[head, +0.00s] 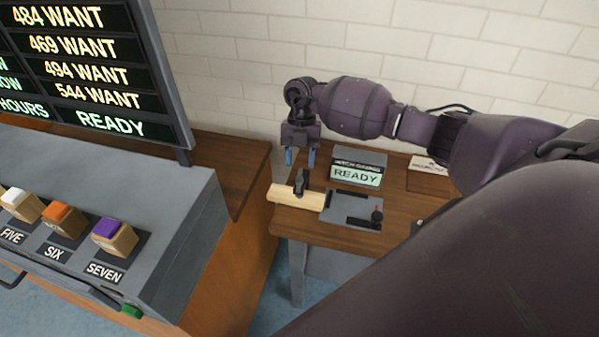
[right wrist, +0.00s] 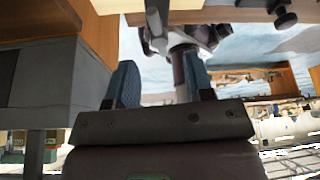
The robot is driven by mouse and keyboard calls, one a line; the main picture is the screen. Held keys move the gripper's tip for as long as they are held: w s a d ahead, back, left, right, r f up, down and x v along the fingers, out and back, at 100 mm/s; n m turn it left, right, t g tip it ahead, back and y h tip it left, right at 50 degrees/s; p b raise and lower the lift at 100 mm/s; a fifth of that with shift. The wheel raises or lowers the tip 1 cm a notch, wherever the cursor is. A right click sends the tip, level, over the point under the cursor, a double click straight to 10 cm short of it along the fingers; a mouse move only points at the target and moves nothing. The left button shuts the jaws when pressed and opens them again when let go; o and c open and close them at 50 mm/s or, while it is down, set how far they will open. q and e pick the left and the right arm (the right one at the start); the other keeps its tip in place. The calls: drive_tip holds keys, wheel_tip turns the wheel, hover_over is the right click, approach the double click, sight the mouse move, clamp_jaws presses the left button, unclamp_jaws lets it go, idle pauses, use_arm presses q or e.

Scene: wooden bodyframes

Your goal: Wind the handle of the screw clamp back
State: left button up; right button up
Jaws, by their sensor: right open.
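The screw clamp (head: 299,184) is dark and stands at a pale wooden bar (head: 283,195) on the brown table. Its upper part rises toward my right gripper (head: 300,161), whose two blue-tipped fingers point down just above it, apart. The clamp's handle is too small to make out clearly. My left gripper is not in view.
A grey console (head: 150,215) with coloured blocks is at left, a brick wall (head: 400,60) behind.

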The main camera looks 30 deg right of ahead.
sight(299, 178)
drive_tip(key=shift+x, duration=2.3)
clamp_jaws()
